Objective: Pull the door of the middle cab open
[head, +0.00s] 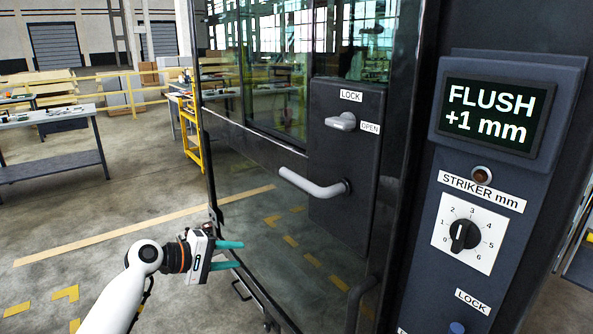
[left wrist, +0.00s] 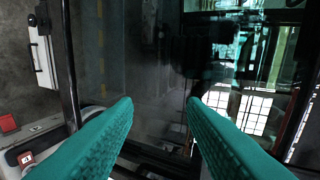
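The cab door (head: 225,170) is a dark-framed glass door in the middle of the head view. It looks shut, and the display beside it reads FLUSH +1 mm. A grey lever handle (head: 312,185) sits level on the dark lock panel (head: 338,212). Above it is a small latch knob (head: 341,122) between LOCK and OPEN labels. My left gripper (head: 239,255) is below and left of the handle, in front of the lower door, apart from the handle. Its teal fingers are open and empty in the left wrist view (left wrist: 160,103). My right gripper is not in view.
A dark post at the right carries the display (head: 494,115), a STRIKER mm dial (head: 465,236) and another LOCK label. A workbench (head: 55,120) and yellow rails stand behind at the left. The floor left of the door is clear.

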